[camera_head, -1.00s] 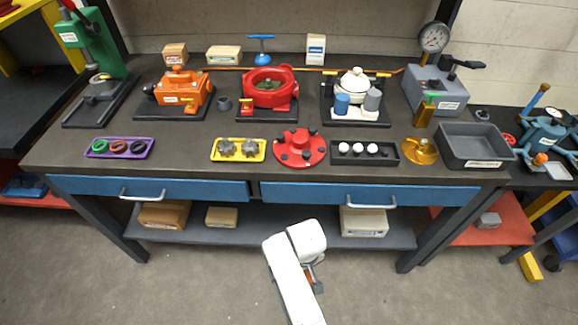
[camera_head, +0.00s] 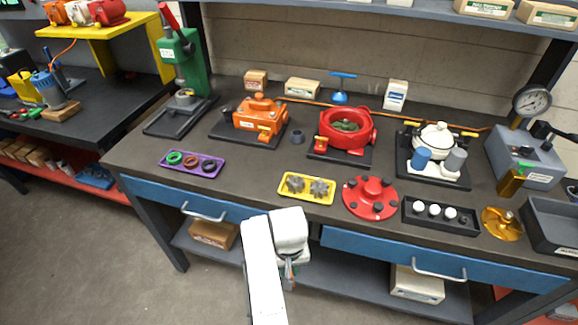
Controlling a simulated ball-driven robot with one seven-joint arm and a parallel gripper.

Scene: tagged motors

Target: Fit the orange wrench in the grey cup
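My arm reaches up from the bottom of the view in front of the bench, and its white wrist hides most of my gripper (camera_head: 289,277). A small orange-red bit shows beside the gripper; I cannot tell whether it is part of the orange wrench. I cannot make out whether the fingers are open or shut. No orange wrench is clearly seen on the bench.
The bench (camera_head: 240,172) has two blue drawers in front. A purple tray (camera_head: 193,164), yellow tray (camera_head: 306,188), red flange (camera_head: 370,198) and black tray (camera_head: 440,216) line its front. A green press (camera_head: 178,70) stands at the left. Floor is clear at lower left.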

